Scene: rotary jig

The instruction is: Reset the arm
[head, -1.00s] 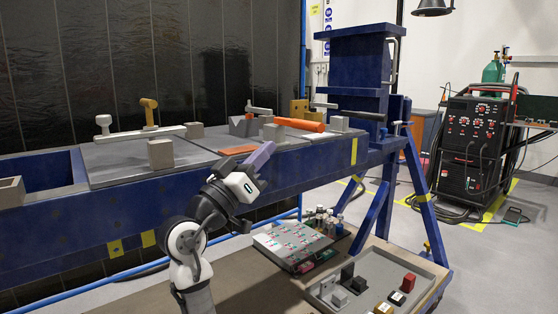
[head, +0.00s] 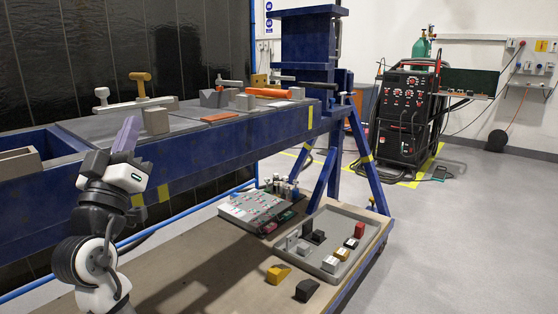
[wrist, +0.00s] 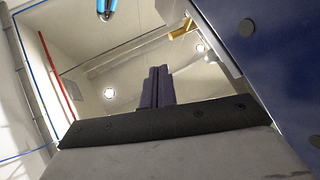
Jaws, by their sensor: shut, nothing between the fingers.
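My gripper (head: 126,135) is at the left in the head view, in front of the blue bench. Its purple fingers point up and are together, with nothing between them. In the wrist view the shut fingers (wrist: 158,86) point up toward the ceiling lights. The blue bench (head: 220,146) stands behind and beside my arm, and its side also fills the right of the wrist view (wrist: 265,60).
On the bench top are a grey block (head: 156,121), an orange cylinder (head: 267,93) and a yellow-topped clamp (head: 141,84). A lower shelf (head: 195,275) holds a parts tray (head: 371,229) and loose blocks. A welding cart (head: 407,115) stands right.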

